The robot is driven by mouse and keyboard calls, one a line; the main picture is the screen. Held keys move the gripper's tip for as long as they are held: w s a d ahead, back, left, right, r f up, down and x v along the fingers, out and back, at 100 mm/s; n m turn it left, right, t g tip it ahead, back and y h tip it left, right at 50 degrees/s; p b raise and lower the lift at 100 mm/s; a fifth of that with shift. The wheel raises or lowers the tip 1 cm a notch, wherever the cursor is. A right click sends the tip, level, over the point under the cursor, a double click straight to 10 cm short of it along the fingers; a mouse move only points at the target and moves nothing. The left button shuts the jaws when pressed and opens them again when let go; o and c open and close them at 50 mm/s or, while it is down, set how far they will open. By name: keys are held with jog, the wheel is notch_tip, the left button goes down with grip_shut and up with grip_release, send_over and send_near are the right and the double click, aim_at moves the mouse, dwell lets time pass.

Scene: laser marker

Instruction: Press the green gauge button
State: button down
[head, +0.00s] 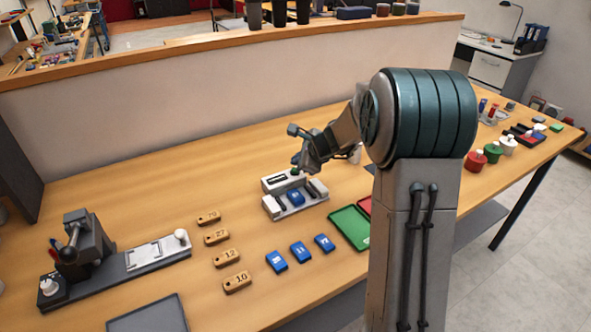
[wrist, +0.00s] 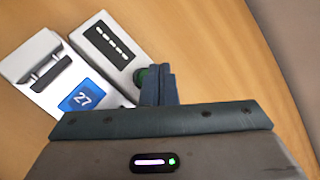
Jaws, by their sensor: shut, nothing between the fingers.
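The gauge (head: 285,208) is a pale device on the table, with a dark slotted panel on its rear part; it also shows in the wrist view (wrist: 65,45). A blue tile marked 27 (wrist: 81,95) sits in its front part, also seen in the head view (head: 295,197). The green button (wrist: 139,77) is at the end of the rear part, partly hidden behind my fingers; in the head view it shows as a small green spot (head: 295,171). My gripper (wrist: 160,84) is shut and empty, its tips right beside or over the button. I cannot tell whether they touch.
Several wooden number tags (head: 217,237) and blue tiles (head: 300,252) lie in front of the gauge. A green tray (head: 350,228) is to its right. The laser marker (head: 82,245) stands at left. A low wall (head: 150,115) runs behind the table.

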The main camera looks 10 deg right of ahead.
jog(key=shift+f, duration=0.2)
jog(key=shift+f+b, duration=0.25)
jog(key=shift+b, duration=0.25)
jog(key=shift+f+b, duration=0.5)
jog(key=shift+b, duration=0.05)
dwell(0.6)
jog(key=shift+r, duration=0.1)
jog(key=shift+r+p, duration=0.8)
jog(key=shift+r, duration=0.05)
notch_tip(320, 180, up, 5)
jog(key=p, duration=0.4)
dwell(0.8)
